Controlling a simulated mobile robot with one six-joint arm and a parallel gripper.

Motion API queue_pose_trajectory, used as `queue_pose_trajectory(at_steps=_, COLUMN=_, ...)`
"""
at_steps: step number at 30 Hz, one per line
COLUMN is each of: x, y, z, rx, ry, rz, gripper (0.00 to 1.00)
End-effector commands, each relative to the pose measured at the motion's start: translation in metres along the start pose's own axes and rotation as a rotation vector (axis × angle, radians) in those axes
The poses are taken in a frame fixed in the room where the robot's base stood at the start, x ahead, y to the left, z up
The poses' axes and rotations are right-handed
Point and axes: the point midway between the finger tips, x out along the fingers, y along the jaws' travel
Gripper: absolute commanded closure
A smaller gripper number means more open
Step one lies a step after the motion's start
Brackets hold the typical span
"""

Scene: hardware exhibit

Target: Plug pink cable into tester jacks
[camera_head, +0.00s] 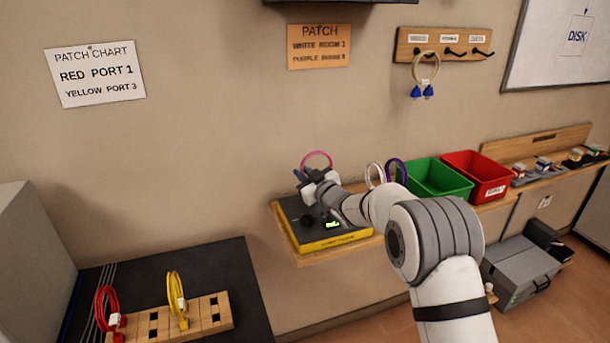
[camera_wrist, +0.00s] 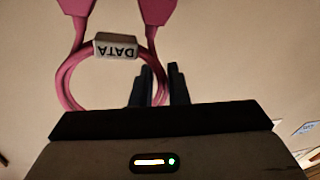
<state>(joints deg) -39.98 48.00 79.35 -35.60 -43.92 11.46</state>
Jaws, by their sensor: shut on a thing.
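The pink cable (camera_head: 317,154) is a coiled loop just above the tester (camera_head: 345,241), a black box with a yellow front and a small lit green display. In the wrist view the cable (camera_wrist: 66,82) carries a grey tag reading DATA and two pink plugs that run off the top edge. My gripper (camera_head: 304,176) is over the back left of the tester. Its fingers (camera_wrist: 158,85) are shut on the right side of the cable loop. The tester jacks cannot be made out, and my arm covers part of the tester's right side.
White (camera_head: 369,180) and purple (camera_head: 404,167) cable loops stand behind my arm, with a green bin (camera_head: 438,190) and red bin (camera_head: 480,186) to the right. Red (camera_head: 101,308) and yellow (camera_head: 174,290) cables stand on a slotted wooden block (camera_head: 213,318). A blue-plugged cable (camera_head: 428,91) hangs on the wall.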

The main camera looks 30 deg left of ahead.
Motion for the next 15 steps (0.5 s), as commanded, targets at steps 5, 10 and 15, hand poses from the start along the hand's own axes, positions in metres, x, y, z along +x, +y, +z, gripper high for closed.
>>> queue_pose_trajectory(at_steps=5, x=-0.002, y=-0.012, z=0.0246, rx=0.02, ry=-0.038, rz=-0.013, gripper=1.0)
queue_pose_trajectory(at_steps=10, x=-0.002, y=-0.0122, z=0.0256, rx=0.02, ry=-0.038, rz=-0.013, gripper=1.0)
queue_pose_trajectory(at_steps=15, x=-0.002, y=-0.0129, z=0.0282, rx=0.021, ry=-0.038, rz=-0.013, gripper=1.0)
